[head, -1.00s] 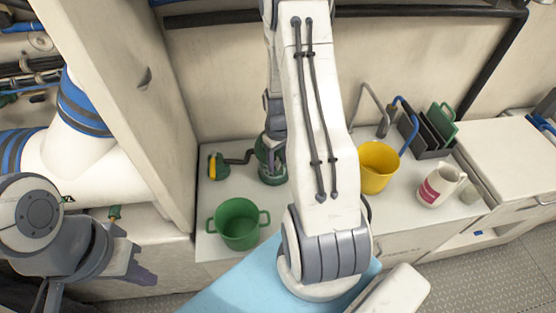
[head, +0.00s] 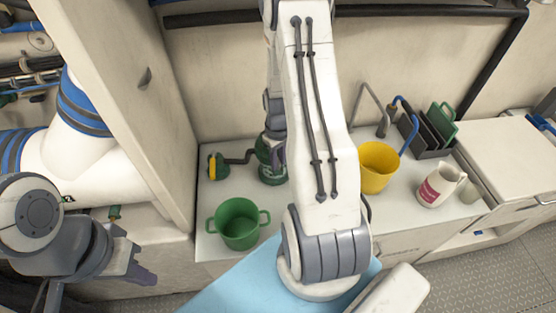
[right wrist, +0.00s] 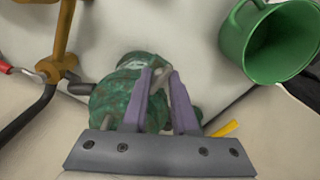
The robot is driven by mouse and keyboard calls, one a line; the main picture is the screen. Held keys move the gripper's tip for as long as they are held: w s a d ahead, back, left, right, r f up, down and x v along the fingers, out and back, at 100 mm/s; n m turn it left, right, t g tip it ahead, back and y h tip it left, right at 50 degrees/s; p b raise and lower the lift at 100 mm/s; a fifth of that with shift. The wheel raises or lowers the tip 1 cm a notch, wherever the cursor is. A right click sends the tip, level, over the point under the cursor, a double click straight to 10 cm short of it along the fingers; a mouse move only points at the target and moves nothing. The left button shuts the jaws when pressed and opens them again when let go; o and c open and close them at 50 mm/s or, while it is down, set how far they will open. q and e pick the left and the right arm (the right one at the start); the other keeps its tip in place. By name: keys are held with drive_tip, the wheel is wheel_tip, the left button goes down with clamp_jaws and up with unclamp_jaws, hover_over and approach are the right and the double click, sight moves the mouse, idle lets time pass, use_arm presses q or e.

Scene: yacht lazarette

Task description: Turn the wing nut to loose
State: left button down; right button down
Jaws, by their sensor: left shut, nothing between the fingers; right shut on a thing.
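A green, mottled round housing (right wrist: 112,103) stands on the counter under my right gripper; it also shows in the head view (head: 272,175), partly hidden by my right arm. My right gripper (right wrist: 163,82) is over its top, its purple fingers shut on a small pale grey piece, which looks like the wing nut (right wrist: 158,82). The fingers hide much of the nut, and I cannot tell how tight it is. My right gripper also shows small in the head view (head: 278,157). My left gripper (head: 143,277) is shut and empty at the lower left, away from the housing.
A green pot (head: 239,232) stands in front of the housing. A green and yellow fitting (head: 217,167) with a dark hose is to its left. A yellow bucket (head: 376,173) and a white jug (head: 439,187) stand to the right. A tall cream panel (head: 130,90) rises at left.

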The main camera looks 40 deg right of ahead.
idle(0.4)
drive_tip(key=c, duration=0.7)
unclamp_jaws()
wheel_tip(320, 180, up, 11)
drive_tip(key=shift+f+b, duration=0.2)
drive_tip(key=shift+b, duration=0.2)
